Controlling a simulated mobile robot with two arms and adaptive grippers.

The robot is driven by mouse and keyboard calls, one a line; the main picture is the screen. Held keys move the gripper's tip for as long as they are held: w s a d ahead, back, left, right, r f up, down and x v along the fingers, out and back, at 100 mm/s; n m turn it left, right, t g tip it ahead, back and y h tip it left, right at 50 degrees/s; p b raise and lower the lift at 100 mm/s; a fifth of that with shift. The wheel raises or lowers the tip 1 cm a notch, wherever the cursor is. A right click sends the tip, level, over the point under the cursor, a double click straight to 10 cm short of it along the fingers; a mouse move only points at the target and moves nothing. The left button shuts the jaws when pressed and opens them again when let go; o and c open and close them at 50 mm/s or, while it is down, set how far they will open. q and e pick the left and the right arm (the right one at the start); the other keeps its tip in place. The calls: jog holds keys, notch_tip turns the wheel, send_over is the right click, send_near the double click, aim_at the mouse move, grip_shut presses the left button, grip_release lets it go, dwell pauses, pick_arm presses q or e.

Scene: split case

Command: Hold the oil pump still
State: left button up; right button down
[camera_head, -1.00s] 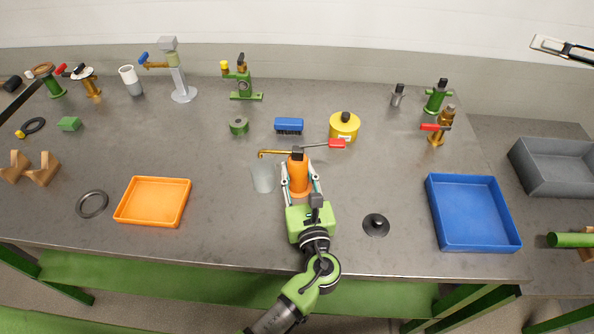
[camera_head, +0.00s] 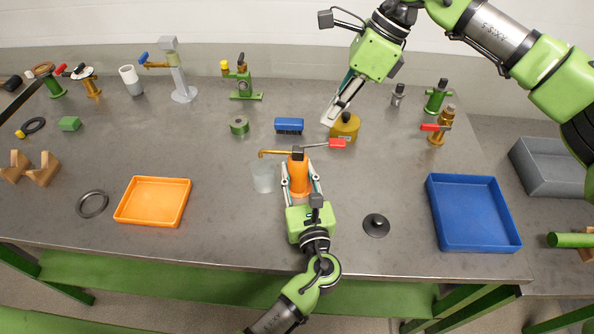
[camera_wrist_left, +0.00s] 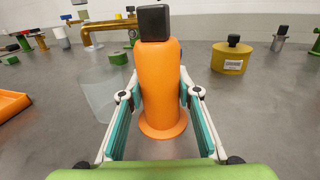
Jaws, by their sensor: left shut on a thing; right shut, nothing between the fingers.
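The oil pump (camera_head: 299,178) is an orange body with a black cap, a thin brass spout to the left and a lever with a red grip (camera_head: 337,143) to the right. It stands upright on the bench. In the left wrist view the orange body (camera_wrist_left: 160,90) fills the middle. My left gripper (camera_head: 301,186) is shut on the pump body, one finger on each side.
A clear cup (camera_head: 263,177) stands just left of the pump, under the spout. A black knobbed disc (camera_head: 376,225) and a blue tray (camera_head: 506,226) are to the right. An orange tray (camera_head: 126,206) is to the left. A blue brush (camera_head: 289,123) lies behind the pump.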

aim_at(338, 142)
jog(key=h, duration=0.1)
jog(key=n+h, duration=0.1)
jog(key=h, duration=0.1)
jog(key=shift+s+d+r+t, duration=0.1)
jog(key=shift+r+t, duration=0.2)
jog(key=shift+r, duration=0.1)
jog(key=shift+d+r+t+h, duration=0.15)
jog(key=shift+d+r+h, duration=0.15)
jog(key=shift+h, duration=0.3)
jog(key=shift+d+r+t+h, duration=0.15)
jog(key=shift+d+h, duration=0.1)
jog(key=shift+h, duration=0.35)
jog(key=shift+w+d+f, duration=0.1)
jog(key=shift+f, duration=1.4)
jog(key=shift+w+d+f, duration=0.1)
jog(key=shift+f, duration=1.35)
jog(key=shift+f, duration=0.1)
